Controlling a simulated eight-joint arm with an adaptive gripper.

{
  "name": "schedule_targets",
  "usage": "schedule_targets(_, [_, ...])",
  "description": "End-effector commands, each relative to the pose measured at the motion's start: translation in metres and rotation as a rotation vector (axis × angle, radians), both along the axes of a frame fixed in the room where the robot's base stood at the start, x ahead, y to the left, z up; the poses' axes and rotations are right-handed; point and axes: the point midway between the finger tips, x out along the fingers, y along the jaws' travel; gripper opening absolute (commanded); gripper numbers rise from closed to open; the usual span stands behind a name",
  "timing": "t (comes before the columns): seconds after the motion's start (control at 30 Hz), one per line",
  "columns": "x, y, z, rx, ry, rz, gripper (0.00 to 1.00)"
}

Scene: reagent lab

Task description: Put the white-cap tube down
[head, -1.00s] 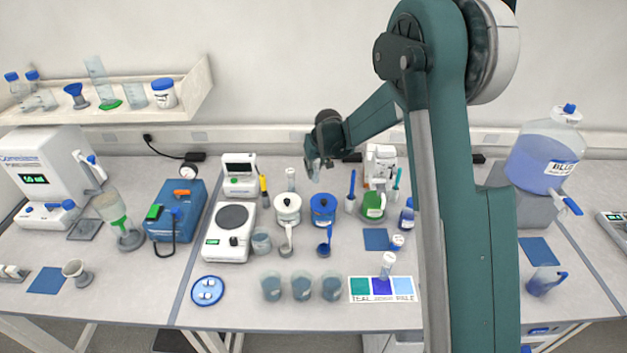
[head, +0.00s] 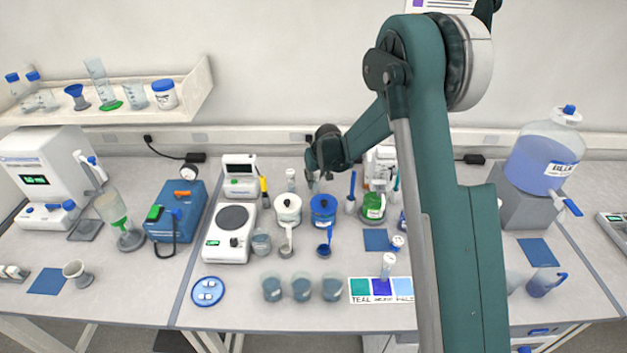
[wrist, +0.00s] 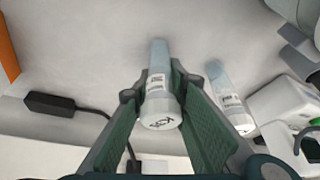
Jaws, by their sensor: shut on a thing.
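My gripper (wrist: 165,95) is shut on a tube with a white cap (wrist: 158,105), which sits between the two green finger pads in the wrist view. The cap faces the camera and bears dark lettering; a printed label is on the tube's side. In the head view my gripper (head: 316,178) is low over the back of the bench, and the held tube is mostly hidden there. I cannot tell whether its bottom touches the bench. A second white-capped tube (wrist: 232,100) stands just right of the gripper in the wrist view, apart from the fingers.
In the head view a white-capped tube (head: 291,179) stands left of my gripper. White (head: 287,209) and blue (head: 323,209) jars stand in front, and a blue-handled tool (head: 351,190) stands to the right. A black adapter (wrist: 50,104) lies behind.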

Motion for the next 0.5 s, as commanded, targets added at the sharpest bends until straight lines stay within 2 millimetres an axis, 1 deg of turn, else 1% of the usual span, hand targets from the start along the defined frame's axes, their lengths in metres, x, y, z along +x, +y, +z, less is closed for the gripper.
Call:
schedule_targets(0.47, [-0.0002, 0.0000, -0.0055, 0.000, 0.000, 0.000, 0.10])
schedule_targets(0.5, [-0.0002, 0.0000, -0.0048, 0.000, 0.000, 0.000, 0.19])
